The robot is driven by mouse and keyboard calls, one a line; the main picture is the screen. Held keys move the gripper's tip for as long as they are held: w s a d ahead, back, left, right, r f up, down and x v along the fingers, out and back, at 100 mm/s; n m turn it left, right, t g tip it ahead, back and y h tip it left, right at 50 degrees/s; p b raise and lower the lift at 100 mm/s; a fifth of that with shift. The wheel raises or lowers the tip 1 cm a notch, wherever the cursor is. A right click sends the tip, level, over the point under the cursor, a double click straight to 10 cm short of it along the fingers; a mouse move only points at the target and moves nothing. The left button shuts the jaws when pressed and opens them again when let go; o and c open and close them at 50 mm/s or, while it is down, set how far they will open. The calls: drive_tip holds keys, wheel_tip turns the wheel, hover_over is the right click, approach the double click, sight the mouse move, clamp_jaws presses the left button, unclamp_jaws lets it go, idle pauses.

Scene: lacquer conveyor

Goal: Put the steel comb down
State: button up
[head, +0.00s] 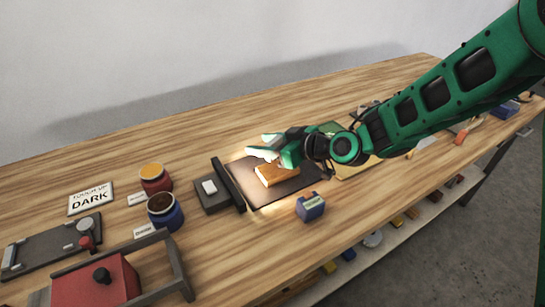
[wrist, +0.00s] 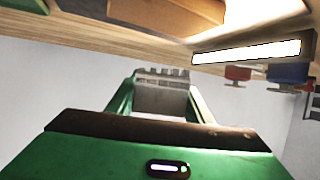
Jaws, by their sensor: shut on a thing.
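My gripper (head: 268,147) is above the lit dark mat (head: 245,174), just over and behind an orange-brown wooden block (head: 277,174). In the wrist view my gripper (wrist: 162,85) is shut on the steel comb (wrist: 162,95), a grey metal plate with short teeth along its outer edge. The comb is held off the table, between the two green fingers. In the head view the comb is hard to tell from the bright fingertips. The wooden block also shows at the top of the wrist view (wrist: 168,12), apart from the comb.
A dark lamp stand (head: 228,185) borders the mat on the left. A small blue box (head: 310,207) stands in front. A red jar (head: 155,180), a blue jar (head: 165,213) and a "TOUCH UP DARK" sign (head: 91,198) are at left. Bare wood lies behind the mat.

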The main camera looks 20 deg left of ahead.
drive_tip(key=shift+w+d+f, duration=0.4)
drive_tip(key=shift+d, duration=0.05)
drive_tip(key=shift+f, duration=1.95)
drive_tip(key=shift+f, duration=0.15)
drive_tip(key=o, duration=1.1)
drive_tip(key=v, duration=1.2)
